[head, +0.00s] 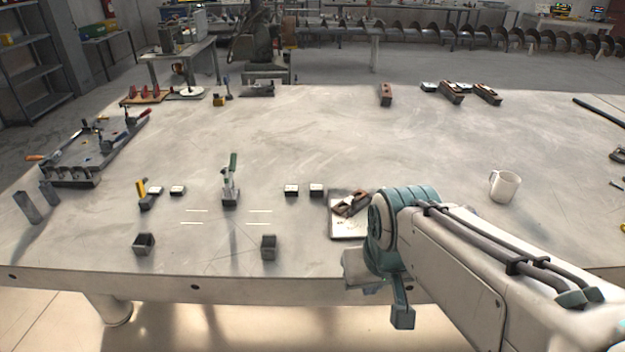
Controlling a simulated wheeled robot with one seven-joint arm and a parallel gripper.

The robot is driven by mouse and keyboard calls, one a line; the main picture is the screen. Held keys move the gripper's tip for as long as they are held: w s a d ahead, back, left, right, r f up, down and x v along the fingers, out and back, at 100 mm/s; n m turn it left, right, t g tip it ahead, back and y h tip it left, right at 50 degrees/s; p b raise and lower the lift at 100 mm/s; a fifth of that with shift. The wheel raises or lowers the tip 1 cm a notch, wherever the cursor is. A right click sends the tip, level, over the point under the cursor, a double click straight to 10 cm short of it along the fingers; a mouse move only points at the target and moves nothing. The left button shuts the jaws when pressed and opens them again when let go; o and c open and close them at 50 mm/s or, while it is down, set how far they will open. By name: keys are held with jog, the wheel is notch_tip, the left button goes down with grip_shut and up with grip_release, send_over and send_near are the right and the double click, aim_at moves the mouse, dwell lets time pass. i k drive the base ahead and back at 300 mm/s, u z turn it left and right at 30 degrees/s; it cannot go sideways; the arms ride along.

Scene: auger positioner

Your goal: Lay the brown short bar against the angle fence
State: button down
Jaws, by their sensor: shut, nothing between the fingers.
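A light tray (349,229) lies on the table right of centre, next to my arm. Brownish short pieces (351,204) lie in it, one across another; the brown short bar may be among them, but they are too small to tell apart. I cannot identify the angle fence with certainty. A dark fixture plate (70,178) with clamps and raised edges stands at the left of the table. My arm reaches in from the lower right, its teal joint beside the tray. My gripper does not show; its end of the arm is hidden behind or below the joint.
A green-handled clamp (231,188), small blocks (291,190) and two square hollow pieces (144,243) (269,246) stand in the front middle. A white mug (504,185) stands right. Brown blocks (386,95) lie at the back. The table's centre is clear.

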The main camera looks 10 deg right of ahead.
aim_at(346, 202)
jog(key=z, duration=0.05)
jog(key=i, duration=1.05)
jog(key=z, duration=0.2)
